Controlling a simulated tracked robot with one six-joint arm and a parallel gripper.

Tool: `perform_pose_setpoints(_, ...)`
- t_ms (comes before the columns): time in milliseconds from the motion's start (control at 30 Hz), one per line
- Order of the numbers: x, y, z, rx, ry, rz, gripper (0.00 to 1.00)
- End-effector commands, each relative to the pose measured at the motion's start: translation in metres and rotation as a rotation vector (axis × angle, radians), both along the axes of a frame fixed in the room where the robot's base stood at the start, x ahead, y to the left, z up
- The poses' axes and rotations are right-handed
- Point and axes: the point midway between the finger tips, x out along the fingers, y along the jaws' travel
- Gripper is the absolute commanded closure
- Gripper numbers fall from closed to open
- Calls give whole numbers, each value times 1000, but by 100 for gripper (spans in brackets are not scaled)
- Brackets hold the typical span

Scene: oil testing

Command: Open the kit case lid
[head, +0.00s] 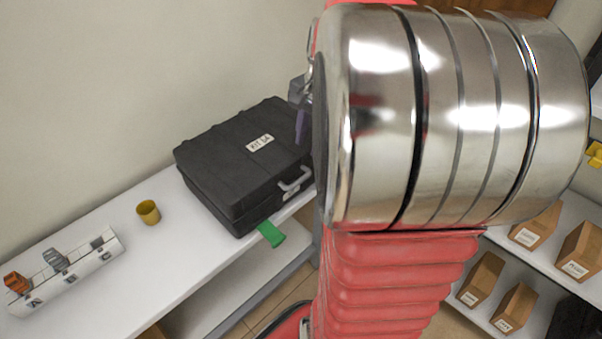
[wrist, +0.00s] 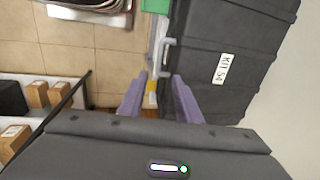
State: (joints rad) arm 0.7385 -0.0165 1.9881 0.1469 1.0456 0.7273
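The black kit case (head: 235,165) lies on a white counter with its lid closed, and a white label is on the lid. Its grey handle (head: 295,180) is on the front side. The case also shows in the wrist view (wrist: 235,70), with the handle (wrist: 166,55) on its left side. My gripper (wrist: 158,79) has two purple fingers spread apart and nothing held between them. In the wrist view the right finger overlaps the front edge of the case, just below the handle. In the head view one purple finger shows at the case's right end; my arm hides the rest.
A green piece (head: 271,234) sticks out at the counter's front edge by the case. A yellow cup (head: 148,212) and a white block with clips (head: 66,273) stand to the left. Brown boxes (head: 535,227) sit on shelves at right. A wall is behind the case.

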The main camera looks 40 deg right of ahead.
Motion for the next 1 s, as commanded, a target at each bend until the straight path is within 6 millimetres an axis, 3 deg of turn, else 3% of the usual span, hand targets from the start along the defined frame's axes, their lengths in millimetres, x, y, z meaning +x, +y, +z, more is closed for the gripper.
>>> perform_pose_setpoints(367, 3, 1, -16, 2, 3, 3, 69)
perform_pose_setpoints(1000, 20, 3, -110, 2, 2, 5, 69)
